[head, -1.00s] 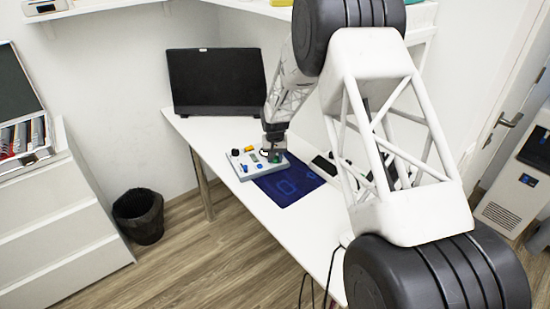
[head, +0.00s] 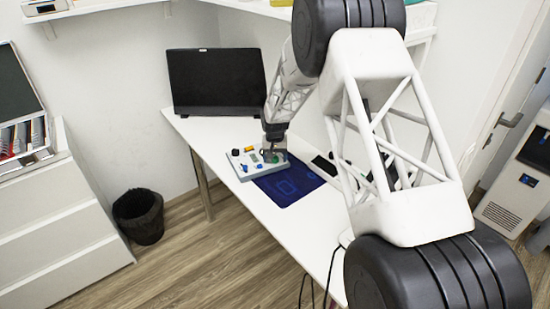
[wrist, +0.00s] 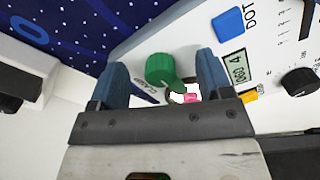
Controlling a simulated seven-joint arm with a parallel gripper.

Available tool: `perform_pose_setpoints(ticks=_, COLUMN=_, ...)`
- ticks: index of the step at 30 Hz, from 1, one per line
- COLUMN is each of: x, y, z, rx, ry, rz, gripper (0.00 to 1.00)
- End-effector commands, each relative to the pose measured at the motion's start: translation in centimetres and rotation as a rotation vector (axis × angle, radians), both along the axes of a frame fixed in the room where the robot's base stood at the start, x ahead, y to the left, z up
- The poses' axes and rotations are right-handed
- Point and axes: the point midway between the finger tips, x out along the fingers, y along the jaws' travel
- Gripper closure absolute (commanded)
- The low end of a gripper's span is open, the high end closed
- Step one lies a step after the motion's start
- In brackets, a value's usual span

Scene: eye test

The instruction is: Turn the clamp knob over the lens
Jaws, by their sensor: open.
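The green clamp knob (wrist: 160,69) stands between the two blue fingers of my gripper (wrist: 161,62) in the wrist view. The fingers are apart, with a gap showing on each side of the knob. A green arm runs from the knob toward a small bright opening with a pink patch (wrist: 190,98), perhaps the lens; my gripper's body hides part of it. A "CLAMP" label is partly covered beside the knob. In the head view my gripper (head: 274,154) is low over the right part of the pale console (head: 250,176), hiding much of the knob.
The console also bears a blue DOT button (wrist: 228,23), a small display (wrist: 238,66), a yellow piece (wrist: 249,97) and a black knob (wrist: 299,81). A dark blue mat (head: 290,188) lies in front. A black monitor (head: 216,80) stands behind.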

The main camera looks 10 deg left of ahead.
Motion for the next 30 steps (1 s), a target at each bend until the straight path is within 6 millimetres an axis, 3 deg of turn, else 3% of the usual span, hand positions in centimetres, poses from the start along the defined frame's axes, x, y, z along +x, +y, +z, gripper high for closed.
perform_pose_setpoints(ticks=8, x=0.0, y=0.0, z=0.9, rx=0.000, ry=-0.002, rz=0.000, gripper=0.28)
perform_pose_setpoints(ticks=21, x=0.0, y=0.1, z=6.0, rx=0.000, ry=-0.001, rz=0.000, gripper=0.28)
perform_pose_setpoints(ticks=30, x=0.0, y=0.1, z=7.8, rx=0.000, ry=0.000, rz=0.000, gripper=0.28)
